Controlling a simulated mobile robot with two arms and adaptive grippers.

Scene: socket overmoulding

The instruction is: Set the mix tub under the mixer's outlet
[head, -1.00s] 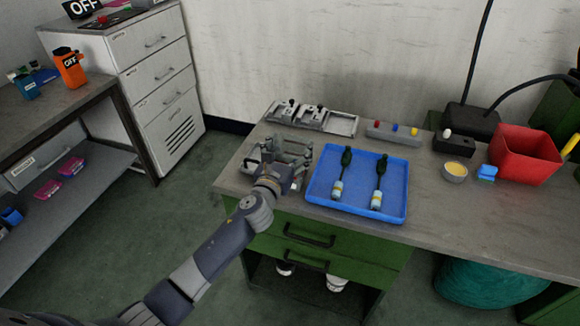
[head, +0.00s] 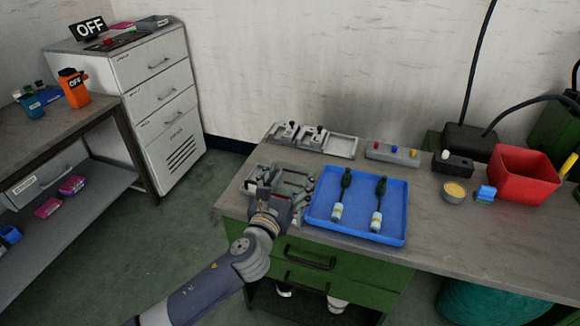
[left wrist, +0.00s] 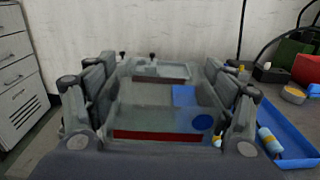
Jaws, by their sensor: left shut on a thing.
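My left gripper (head: 281,186) is over the left end of the bench, beside the blue tray. In the left wrist view its fingers (left wrist: 160,105) stand wide apart on either side of a clear, box-like thing (left wrist: 150,112) with a dark red strip and blue patches. It is shut on this thing; I cannot tell whether it is the mix tub. The head view hardly shows it behind the fingers. A small round cup with yellow content (head: 454,191) stands farther right on the bench. I cannot make out a mixer outlet. My right gripper is out of view.
The blue tray (head: 317,222) holds two dark-topped bottle-like parts. Behind it are a grey fixture (head: 343,147) and a button box (head: 393,152). A black box (head: 453,163) and red bin (head: 522,175) stand at right. Floor is open at left.

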